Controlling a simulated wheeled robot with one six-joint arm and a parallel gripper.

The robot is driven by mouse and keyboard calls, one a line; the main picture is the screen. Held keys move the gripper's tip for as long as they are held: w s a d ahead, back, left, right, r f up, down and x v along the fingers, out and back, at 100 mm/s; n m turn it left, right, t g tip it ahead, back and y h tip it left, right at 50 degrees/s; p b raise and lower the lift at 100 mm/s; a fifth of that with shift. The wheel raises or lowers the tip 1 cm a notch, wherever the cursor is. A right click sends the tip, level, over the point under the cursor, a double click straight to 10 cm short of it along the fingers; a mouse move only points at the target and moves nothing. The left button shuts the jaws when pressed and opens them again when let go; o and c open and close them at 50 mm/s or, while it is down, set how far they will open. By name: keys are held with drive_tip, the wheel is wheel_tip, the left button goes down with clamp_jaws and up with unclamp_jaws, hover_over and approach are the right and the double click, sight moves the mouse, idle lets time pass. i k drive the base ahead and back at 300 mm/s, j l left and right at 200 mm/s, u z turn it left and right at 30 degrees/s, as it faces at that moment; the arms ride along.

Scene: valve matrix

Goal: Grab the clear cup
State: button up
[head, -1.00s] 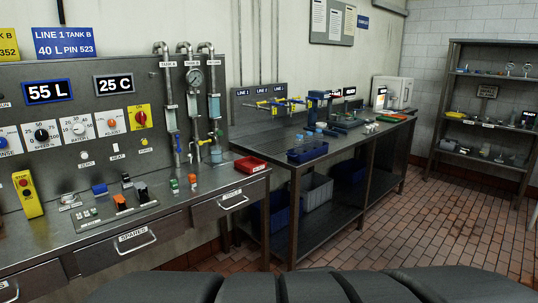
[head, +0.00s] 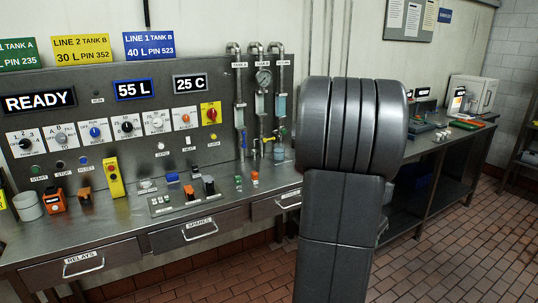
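A small clear cup-like vessel with a bluish tint (head: 279,152) stands at the right end of the steel console, below the rightmost sight tube. It is small in the head view, so I cannot be sure it is the clear cup. A grey-white open cylinder (head: 27,206) stands at the console's left end and looks opaque. My gripper is not in view. Only a thick dark link of my arm shows, right of centre, covering the console's right end and part of the bench behind.
The steel console (head: 150,228) carries knobs, buttons and a yellow stop box (head: 113,178). Pipes (head: 238,100) rise behind its right end. A workbench (head: 450,140) runs along the wall at right. The tiled floor (head: 440,250) in front is clear.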

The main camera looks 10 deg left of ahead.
sight(278, 149)
drive_tip(key=i+u, duration=0.35)
drive_tip(key=i+l+u, duration=0.1)
drive_tip(key=u, duration=0.25)
drive_tip(key=i+l+u, duration=0.2)
drive_tip(key=i+u, duration=0.15)
drive_tip(key=i+l+u, duration=0.15)
drive_tip(key=i+l, duration=0.55)
drive_tip(key=i+l+u, duration=0.1)
drive_tip(key=i+l, duration=0.65)
